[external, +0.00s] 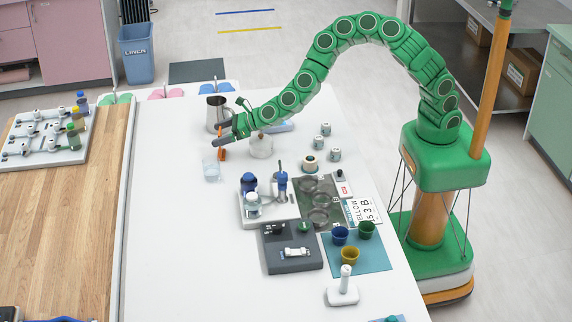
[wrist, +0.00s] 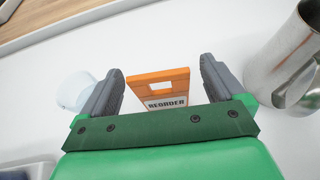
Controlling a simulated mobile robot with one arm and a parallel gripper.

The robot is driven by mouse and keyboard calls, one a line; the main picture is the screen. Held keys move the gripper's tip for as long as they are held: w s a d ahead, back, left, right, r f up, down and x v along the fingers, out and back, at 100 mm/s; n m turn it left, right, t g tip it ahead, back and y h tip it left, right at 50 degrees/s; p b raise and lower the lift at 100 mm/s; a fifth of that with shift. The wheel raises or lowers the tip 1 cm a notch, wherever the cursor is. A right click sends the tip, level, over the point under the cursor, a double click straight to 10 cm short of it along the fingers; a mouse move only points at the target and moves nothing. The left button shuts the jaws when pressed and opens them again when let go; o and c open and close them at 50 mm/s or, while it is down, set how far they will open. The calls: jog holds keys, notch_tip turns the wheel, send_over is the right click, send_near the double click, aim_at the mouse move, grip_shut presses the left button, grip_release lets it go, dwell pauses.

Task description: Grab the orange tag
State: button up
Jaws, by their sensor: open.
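The orange tag (wrist: 159,85) stands on the white table between my gripper's open fingers in the wrist view. It has a cut-out slot near its top and a white label reading "REORDER". My gripper (wrist: 160,88) is open, with one grey finger on each side of the tag and a gap to each. The lower part of the tag is hidden behind my gripper's body. In the external view my gripper (external: 222,134) is low over the far part of the table, and the tag (external: 222,151) shows as a thin orange strip at the fingers.
A metal jug (wrist: 296,55) stands close to the right of my gripper in the wrist view. A clear cup (wrist: 74,92) is at the left. A glass jar (external: 261,147) stands near my wrist. The white table (external: 165,230) is clear toward the front left.

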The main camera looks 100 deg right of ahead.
jog(key=shift+x, duration=1.15)
jog(key=shift+a, duration=0.1)
jog(key=c, duration=1)
jog(key=shift+c, duration=0.2)
